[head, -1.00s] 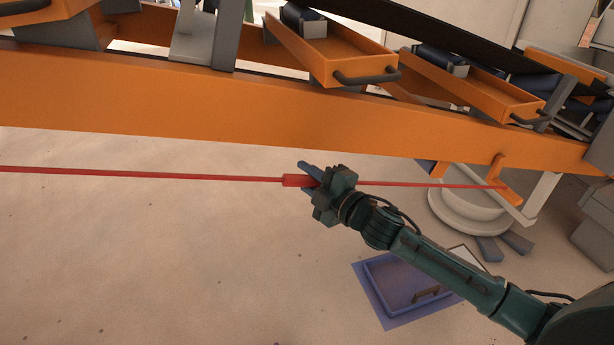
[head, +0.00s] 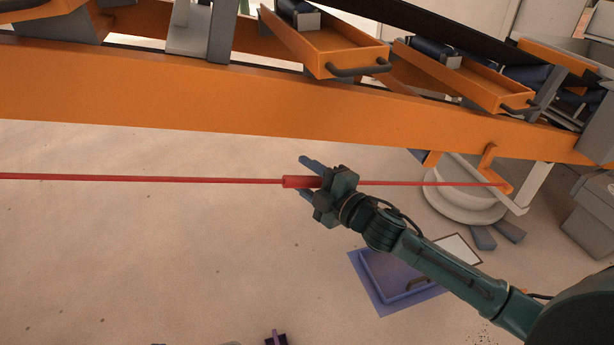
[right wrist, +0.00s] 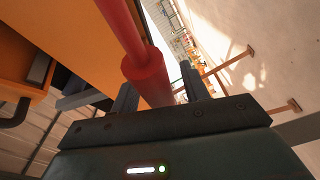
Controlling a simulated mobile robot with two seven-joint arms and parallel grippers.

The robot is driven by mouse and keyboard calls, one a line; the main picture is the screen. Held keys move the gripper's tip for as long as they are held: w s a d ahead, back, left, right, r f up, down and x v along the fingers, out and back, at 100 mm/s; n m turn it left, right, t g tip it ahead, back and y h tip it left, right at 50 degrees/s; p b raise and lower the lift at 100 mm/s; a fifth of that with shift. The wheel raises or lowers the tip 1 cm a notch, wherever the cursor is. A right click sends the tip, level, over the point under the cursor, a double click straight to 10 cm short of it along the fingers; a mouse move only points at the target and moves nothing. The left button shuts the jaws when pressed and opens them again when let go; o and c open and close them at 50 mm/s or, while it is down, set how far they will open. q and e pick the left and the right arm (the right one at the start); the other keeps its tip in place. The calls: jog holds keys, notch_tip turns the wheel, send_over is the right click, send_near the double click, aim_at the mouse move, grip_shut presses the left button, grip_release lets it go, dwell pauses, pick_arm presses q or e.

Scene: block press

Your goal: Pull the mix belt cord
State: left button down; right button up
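The red cord (head: 140,179) runs level across the head view below the orange beam, with a thicker red sleeve (head: 296,181) near the middle. My right gripper (head: 306,177) is at the sleeve, one finger above it and one below, spread apart. In the right wrist view the sleeve (right wrist: 147,75) lies between the two fingers, near the left one, with a gap to the right one. The cord's right end meets an orange bracket (head: 490,158) under the beam. My left gripper is not in view.
The long orange beam (head: 200,100) of the conveyor frame crosses behind the cord. Orange trays with dark handles (head: 325,50) sit above it. A purple tray (head: 385,282) lies on the floor below my right arm. A round pale base (head: 462,195) stands at right. Floor at left is open.

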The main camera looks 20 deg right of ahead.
jog(key=shift+s, duration=0.1)
jog(key=v, duration=1.3)
jog(key=shift+d, duration=0.1)
jog(key=s+a+f+m+g+h, duration=0.1)
jog(key=s+a+f+m+h, duration=0.2)
jog(key=s+m, duration=0.45)
jog(key=s+a+f+m+g, duration=0.1)
jog(key=s+a+f+m, duration=0.2)
jog(key=s+a+m, duration=0.45)
pick_arm(q)
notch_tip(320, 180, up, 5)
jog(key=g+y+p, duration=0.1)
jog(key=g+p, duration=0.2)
jog(key=p, duration=1.6)
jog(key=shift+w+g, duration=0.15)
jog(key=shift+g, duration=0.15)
pick_arm(e)
jog(key=r+g, duration=0.1)
jog(key=w+d+r+m+g+h, duration=0.1)
jog(key=r, duration=0.1)
jog(key=d+r+g, duration=0.1)
jog(key=r, duration=0.1)
jog(key=shift+w+d+r+m+g, duration=0.1)
jog(key=shift+w+d+m+g, duration=0.15)
jog(key=shift+w+m+g, duration=0.1)
